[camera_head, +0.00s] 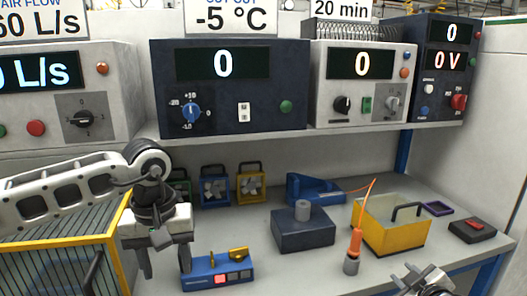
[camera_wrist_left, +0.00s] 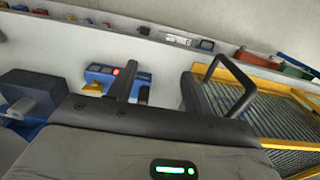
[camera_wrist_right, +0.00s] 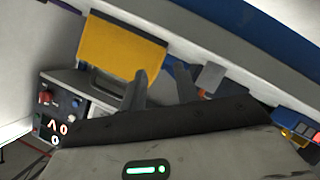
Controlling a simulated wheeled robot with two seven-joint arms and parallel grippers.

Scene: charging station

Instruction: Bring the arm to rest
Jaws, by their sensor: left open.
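My left gripper (camera_head: 165,262) hangs with its fingers pointing down, left of the blue block with buttons (camera_head: 218,272). Its fingers stand apart with nothing between them; in the left wrist view its fingertips (camera_wrist_left: 157,85) also show a gap. My right gripper (camera_wrist_right: 162,80) has its fingers apart and empty in the right wrist view, with the yellow bin (camera_wrist_right: 118,48) beyond them. In the head view only part of my right arm's end (camera_head: 425,282) shows at the bottom right edge, so its fingers are not clear there.
A grey wire-fronted crate with a yellow rim (camera_head: 70,241) stands left of my left gripper. A dark block (camera_head: 303,232), an orange-handled tool (camera_head: 354,250) and the yellow bin (camera_head: 392,235) stand on the bench. Instruments fill the shelf (camera_head: 370,137) above. Small fans (camera_head: 214,190) stand at the back.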

